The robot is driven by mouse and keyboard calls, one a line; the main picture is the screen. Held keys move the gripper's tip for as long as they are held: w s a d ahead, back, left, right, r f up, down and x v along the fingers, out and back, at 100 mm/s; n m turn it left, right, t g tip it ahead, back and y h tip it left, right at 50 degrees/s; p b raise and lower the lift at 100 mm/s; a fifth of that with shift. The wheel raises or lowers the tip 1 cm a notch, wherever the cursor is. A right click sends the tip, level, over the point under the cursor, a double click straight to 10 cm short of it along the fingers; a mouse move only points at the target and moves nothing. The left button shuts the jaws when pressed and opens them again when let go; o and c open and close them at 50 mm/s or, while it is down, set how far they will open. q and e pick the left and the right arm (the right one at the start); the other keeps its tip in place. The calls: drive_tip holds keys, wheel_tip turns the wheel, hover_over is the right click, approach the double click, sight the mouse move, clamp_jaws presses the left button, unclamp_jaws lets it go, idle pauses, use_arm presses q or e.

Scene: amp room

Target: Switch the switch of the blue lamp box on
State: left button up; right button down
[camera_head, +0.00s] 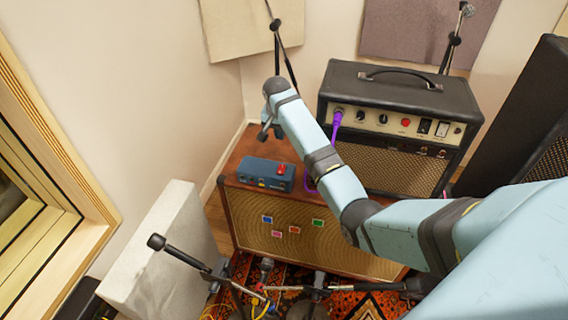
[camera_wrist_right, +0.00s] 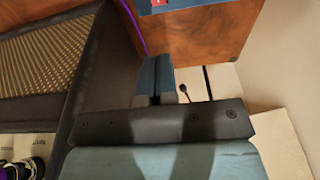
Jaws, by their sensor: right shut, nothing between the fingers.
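The blue lamp box (camera_head: 266,174) sits on top of the wooden speaker cabinet. A small red part (camera_head: 282,169), which looks like its switch, is on its top at the right; whether it is on or off is too small to tell. My right gripper (camera_head: 268,133) is above and behind the box, apart from it. In the right wrist view the gripper (camera_wrist_right: 158,82) is shut and empty, and an edge of the blue box (camera_wrist_right: 190,4) shows at the top with a bit of red. My left gripper is not in view.
The wooden cabinet (camera_head: 280,250) has a woven front with coloured stickers. A black amp (camera_head: 400,85) with a purple cable (camera_head: 336,125) stands behind at right. A microphone stand (camera_head: 185,258) is in front. A wall is close at left and behind.

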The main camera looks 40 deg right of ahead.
sight(283, 165)
idle(0.4)
drive_tip(key=f, duration=0.4)
drive_tip(key=d+f+b, duration=0.1)
drive_tip(key=f, duration=0.3)
drive_tip(key=w+f, duration=0.1)
drive_tip(key=f, duration=0.4)
drive_tip(key=shift+d+b, duration=0.15)
drive_tip(key=shift+b, duration=0.15)
drive_tip(key=shift+f, duration=0.5)
